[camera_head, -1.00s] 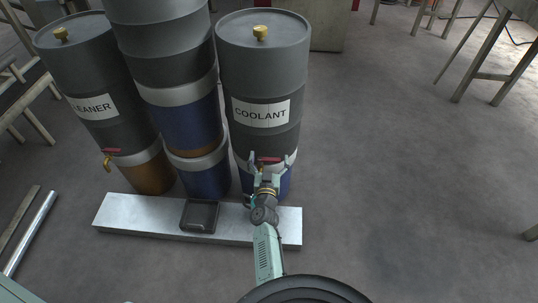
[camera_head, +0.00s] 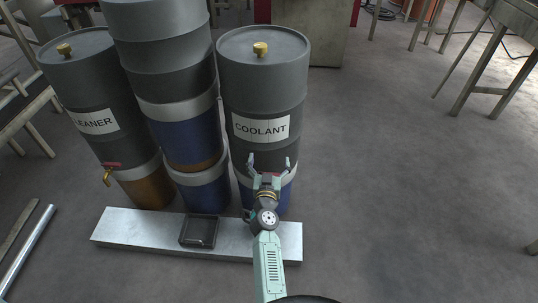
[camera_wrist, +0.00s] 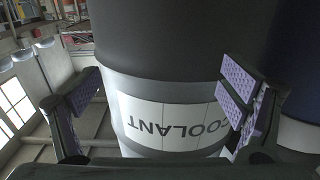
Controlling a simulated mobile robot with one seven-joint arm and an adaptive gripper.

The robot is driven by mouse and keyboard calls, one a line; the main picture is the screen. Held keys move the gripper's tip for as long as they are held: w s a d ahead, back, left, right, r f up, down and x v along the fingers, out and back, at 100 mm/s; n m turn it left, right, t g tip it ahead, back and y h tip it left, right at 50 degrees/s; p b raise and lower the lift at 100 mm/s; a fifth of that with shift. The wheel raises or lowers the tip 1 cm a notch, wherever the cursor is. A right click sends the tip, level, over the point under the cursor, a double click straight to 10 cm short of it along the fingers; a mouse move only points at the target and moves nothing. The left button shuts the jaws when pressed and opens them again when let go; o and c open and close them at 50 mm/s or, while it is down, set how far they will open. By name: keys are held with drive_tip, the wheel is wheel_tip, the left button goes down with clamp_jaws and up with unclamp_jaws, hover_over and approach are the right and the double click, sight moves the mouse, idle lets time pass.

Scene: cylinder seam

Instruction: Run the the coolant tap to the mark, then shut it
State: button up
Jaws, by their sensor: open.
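The coolant drum (camera_head: 262,88) stands upright, dark grey above a pale band and blue base, with a white COOLANT label (camera_head: 261,127). A bit of the coolant tap's red handle (camera_head: 271,175) shows low on its front; my wrist hides the rest of the tap. My gripper (camera_head: 271,163) is open and empty, its fingertips in front of the drum just below the label. In the wrist view, the label (camera_wrist: 165,122) appears upside down between the spread purple-padded fingers (camera_wrist: 163,88); no tap shows there. A black tray (camera_head: 199,230) sits left of my arm. I cannot make out a mark.
The tray rests on a low metal slab (camera_head: 140,229) before the drums. Metal bars lie at lower left. The floor to the right is clear.

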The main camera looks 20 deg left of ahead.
drive_tip(key=shift+r, duration=1.5)
